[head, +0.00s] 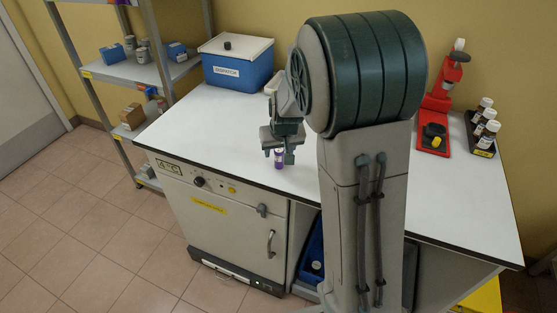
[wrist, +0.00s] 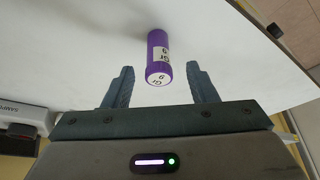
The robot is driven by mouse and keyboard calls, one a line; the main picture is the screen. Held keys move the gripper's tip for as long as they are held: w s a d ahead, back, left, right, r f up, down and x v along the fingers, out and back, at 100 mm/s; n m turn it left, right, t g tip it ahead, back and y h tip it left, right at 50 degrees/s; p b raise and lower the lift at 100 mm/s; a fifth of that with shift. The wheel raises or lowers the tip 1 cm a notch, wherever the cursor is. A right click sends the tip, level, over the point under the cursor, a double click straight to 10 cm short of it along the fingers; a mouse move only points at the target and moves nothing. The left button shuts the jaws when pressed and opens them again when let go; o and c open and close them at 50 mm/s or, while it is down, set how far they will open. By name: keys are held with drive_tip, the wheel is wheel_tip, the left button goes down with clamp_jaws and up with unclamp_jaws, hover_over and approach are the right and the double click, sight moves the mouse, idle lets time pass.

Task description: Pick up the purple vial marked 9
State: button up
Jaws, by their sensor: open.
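The purple vial (wrist: 158,57) has a white label and a white top face marked 9. In the wrist view it lies between the two fingers of my gripper (wrist: 159,88), with clear space on both sides, touching neither. In the head view the vial (head: 279,158) stands on the white bench near its front edge, just under my gripper (head: 281,147), which partly hides it. My gripper is open and empty.
A blue box with a white lid (head: 238,67) stands at the back left of the bench (head: 200,120). A red device (head: 437,110) and a rack of brown bottles (head: 483,132) stand at the right. The bench around the vial is clear. Shelves (head: 140,75) stand at the left.

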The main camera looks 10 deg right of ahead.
sight(278, 156)
drive_tip(key=shift+p+x, duration=0.35)
drive_tip(key=shift+x, duration=2.25)
drive_tip(key=shift+w+d, duration=0.1)
drive_tip(key=c, duration=1)
